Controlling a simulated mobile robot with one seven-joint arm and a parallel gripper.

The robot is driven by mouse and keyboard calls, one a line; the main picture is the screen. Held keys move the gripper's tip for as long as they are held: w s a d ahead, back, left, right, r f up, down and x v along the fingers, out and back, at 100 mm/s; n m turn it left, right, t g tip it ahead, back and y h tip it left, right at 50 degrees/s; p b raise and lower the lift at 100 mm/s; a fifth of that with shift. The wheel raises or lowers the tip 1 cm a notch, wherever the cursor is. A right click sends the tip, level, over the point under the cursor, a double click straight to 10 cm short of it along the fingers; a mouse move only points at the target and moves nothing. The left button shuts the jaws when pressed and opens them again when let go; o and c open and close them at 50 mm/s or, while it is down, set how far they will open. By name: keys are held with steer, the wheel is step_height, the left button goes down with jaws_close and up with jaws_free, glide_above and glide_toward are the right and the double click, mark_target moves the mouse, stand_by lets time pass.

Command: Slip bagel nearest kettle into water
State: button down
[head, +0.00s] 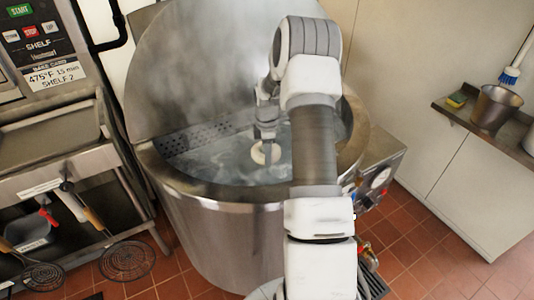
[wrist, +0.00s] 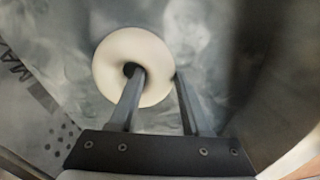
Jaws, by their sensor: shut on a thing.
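The pale ring-shaped bagel (head: 265,153) is inside the big steel kettle (head: 215,235), at or just above the steaming water (head: 222,160); I cannot tell whether it touches. My gripper (head: 265,138) points down into the kettle and is shut on the bagel. In the wrist view the bagel (wrist: 112,75) shows as a full ring. One finger of my gripper (wrist: 156,74) goes into its hole and the other lies along its right outer edge. Swirling water (wrist: 190,35) fills much of the background there.
The kettle's raised lid (head: 190,70) stands behind the opening. A perforated strip (head: 195,138) lines the inner left wall. A rack with wire skimmers (head: 127,260) stands at left. A shelf with a metal pot (head: 495,107) is at right.

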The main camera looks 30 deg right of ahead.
steer(key=shift+c, duration=1.4)
jaws_free()
step_height(320, 180, up, 18)
steer(key=shift+f+p, duration=0.25)
steer(key=shift+p, duration=0.05)
